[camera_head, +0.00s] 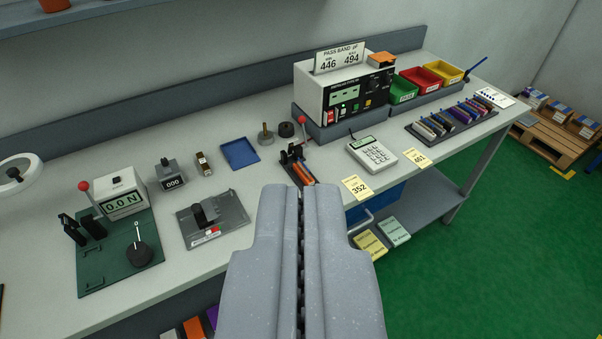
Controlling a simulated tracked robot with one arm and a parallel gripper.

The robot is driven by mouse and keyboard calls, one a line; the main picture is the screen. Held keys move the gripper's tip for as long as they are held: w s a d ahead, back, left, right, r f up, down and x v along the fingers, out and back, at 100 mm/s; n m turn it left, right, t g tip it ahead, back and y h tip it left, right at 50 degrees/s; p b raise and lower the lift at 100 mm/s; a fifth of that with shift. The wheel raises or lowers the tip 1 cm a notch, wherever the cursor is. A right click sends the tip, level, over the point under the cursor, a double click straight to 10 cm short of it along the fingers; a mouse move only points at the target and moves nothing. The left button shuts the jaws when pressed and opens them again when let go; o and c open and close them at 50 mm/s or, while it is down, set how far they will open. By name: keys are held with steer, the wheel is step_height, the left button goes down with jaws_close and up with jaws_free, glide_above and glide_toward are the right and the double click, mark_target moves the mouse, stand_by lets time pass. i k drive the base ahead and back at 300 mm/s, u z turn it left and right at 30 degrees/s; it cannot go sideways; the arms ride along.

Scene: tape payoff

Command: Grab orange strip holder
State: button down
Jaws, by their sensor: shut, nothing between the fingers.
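My gripper (300,192) is shut and empty. It points forward over the front edge of the workbench, its tips just short of a small dark lever fixture (294,154) with a red knob. An orange-brown strip-like piece (302,173) lies at the front of that fixture, just beyond my fingertips and apart from them as far as I can see. A flat orange block (381,59) sits on top of the white tester. Another orange item (194,328) shows below the bench at the bottom edge, partly cut off. I cannot tell which is the strip holder.
The workbench (230,180) carries a force gauge on a green plate (120,250), a grey fixture (212,218), a blue tray (239,153), a calculator (372,152), the tester (343,92), coloured bins (422,79) and a strip rack (456,118). Green floor lies right.

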mark_target(302, 172)
steer(key=u, duration=0.05)
steer(key=k, duration=0.6)
steer(key=z, duration=0.7)
steer(key=i, duration=1.65)
steer(key=u, duration=0.5)
